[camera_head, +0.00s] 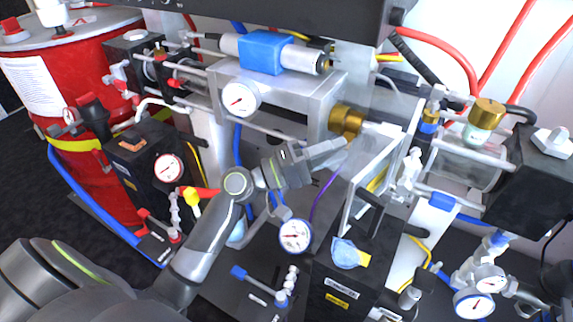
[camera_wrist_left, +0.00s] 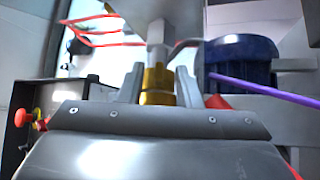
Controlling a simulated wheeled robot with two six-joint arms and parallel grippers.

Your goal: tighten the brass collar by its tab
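The brass collar (camera_head: 347,120) sits on a horizontal fitting at the right end of the pale metal block, near the middle of the head view. My left gripper (camera_head: 342,146) reaches in from the lower left, its fingertips just below the collar. In the left wrist view, brass (camera_wrist_left: 157,80) shows between the two spread fingers of my left gripper (camera_wrist_left: 160,88). I cannot tell whether the fingers touch it. The tab is not clearly distinguishable from the collar. My right gripper is not in view.
A clear panel with a metal frame (camera_head: 372,165) stands right of the collar. A purple cable (camera_head: 322,197) hangs close to the fingers. A gauge (camera_head: 295,236) sits below the wrist, and a blue-banded cylinder (camera_head: 262,52) lies above. Another brass cap (camera_head: 487,112) is at right.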

